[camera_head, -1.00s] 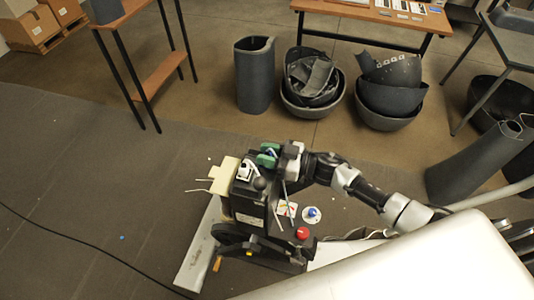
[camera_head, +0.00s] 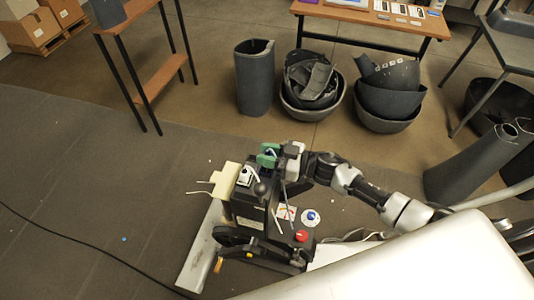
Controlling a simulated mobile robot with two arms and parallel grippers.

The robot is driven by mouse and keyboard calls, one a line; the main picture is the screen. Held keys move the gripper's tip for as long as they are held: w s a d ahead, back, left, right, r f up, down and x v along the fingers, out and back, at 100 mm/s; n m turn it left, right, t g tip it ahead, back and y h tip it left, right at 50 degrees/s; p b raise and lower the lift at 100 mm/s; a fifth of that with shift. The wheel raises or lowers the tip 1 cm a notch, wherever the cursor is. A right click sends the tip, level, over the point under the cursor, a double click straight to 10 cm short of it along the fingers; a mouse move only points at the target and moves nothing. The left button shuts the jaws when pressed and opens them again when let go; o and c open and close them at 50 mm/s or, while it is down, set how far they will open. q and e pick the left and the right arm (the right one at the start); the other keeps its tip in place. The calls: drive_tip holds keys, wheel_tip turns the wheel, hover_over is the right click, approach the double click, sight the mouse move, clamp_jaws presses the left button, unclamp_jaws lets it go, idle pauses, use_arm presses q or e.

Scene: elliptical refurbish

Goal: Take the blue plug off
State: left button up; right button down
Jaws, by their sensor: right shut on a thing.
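A black machine (camera_head: 248,208) stands on the floor in the lower middle, with a red button (camera_head: 301,236) and a blue knob on a white disc (camera_head: 311,217) on its right side. A green block (camera_head: 266,159) sits at its top, with a small blue plug (camera_head: 270,152) showing at it. My right gripper (camera_head: 279,155) reaches in from the right and is shut at the blue plug, beside the green block. The jaws partly hide the plug, and I cannot tell whether it is still seated. My left gripper is not in view.
A cream block (camera_head: 224,180) is on the machine's left side, above a long pale plate (camera_head: 204,248). A black cable (camera_head: 80,262) crosses the floor at left. Grey bins (camera_head: 254,80) and stacked bowls (camera_head: 390,100) stand behind. A pale surface (camera_head: 410,264) fills the lower right.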

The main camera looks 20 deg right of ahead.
drive_tip(key=shift+r+p, duration=2.45)
drive_tip(key=shift+r, duration=0.3)
drive_tip(key=shift+f, duration=0.1)
